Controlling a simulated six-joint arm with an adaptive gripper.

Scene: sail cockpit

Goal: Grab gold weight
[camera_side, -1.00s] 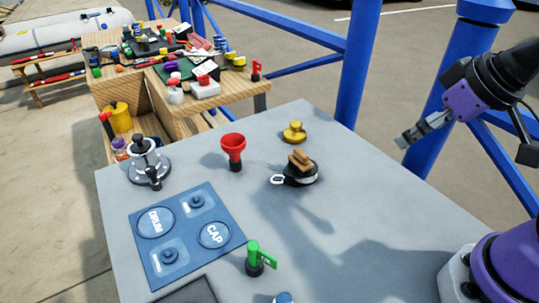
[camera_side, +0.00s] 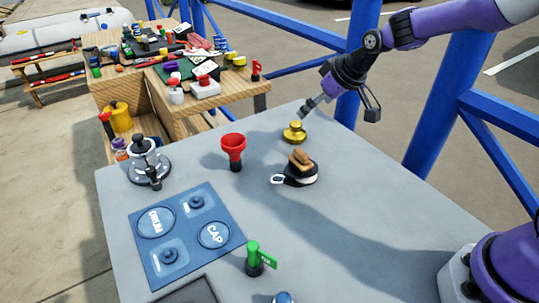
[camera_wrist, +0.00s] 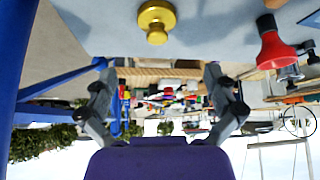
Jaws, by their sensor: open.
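The gold weight (camera_side: 294,132) stands on the grey table near its far edge, with a round base and a knob on top. My gripper (camera_side: 308,108) is just above it and slightly to its right in the side view, apart from it. In the wrist view the gold weight (camera_wrist: 156,20) shows at the top centre, beyond the fingertips. My gripper (camera_wrist: 156,68) is open there, with nothing between its fingers.
A red funnel-shaped piece (camera_side: 233,149) stands left of the weight. A blue mat (camera_side: 187,236), a green-handled piece (camera_side: 256,258) and a silver winch-like piece (camera_side: 149,163) share the table. A blue post (camera_side: 359,60) stands behind.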

